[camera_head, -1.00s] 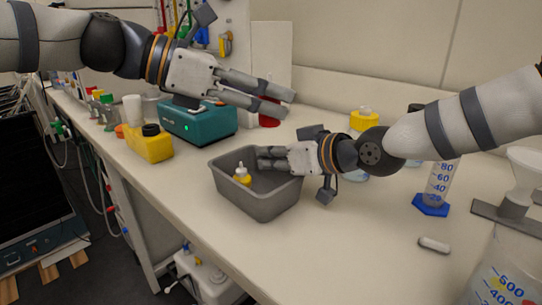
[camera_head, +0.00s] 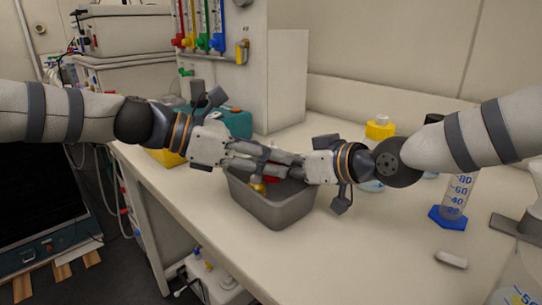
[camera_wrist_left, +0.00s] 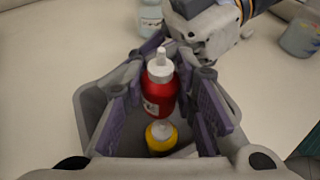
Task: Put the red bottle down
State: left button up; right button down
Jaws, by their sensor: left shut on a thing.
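The red bottle (camera_wrist_left: 160,95) has a white cap and stands roughly upright between my left gripper's fingers in the left wrist view. My left gripper (camera_head: 272,160) is shut on it, over the grey bin (camera_head: 275,213); in the head view only a bit of red (camera_head: 271,180) shows below the fingers. I cannot tell whether the bottle touches the bin floor. A yellow bottle with a white tip (camera_wrist_left: 160,137) is inside the bin, close beside the red one. My right gripper (camera_head: 290,160) reaches over the bin's right side, close to my left fingers, which partly hide its fingers.
A teal device (camera_head: 235,122) and a yellow container (camera_head: 165,157) stand behind and left of the bin. A yellow-capped bottle (camera_head: 380,128), a graduated cylinder with a blue base (camera_head: 448,218) and a small capsule-shaped bar (camera_head: 451,260) are to the right. The bench front is clear.

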pick_arm(q)
jog(key=shift+r, duration=0.1)
jog(key=shift+f, duration=0.4)
jog(key=o, duration=1)
jog(key=shift+r, duration=0.1)
jog(key=v, duration=1.2)
jog(key=shift+r, duration=0.35)
pick_arm(e)
jog(key=c, duration=1.7)
grip_release()
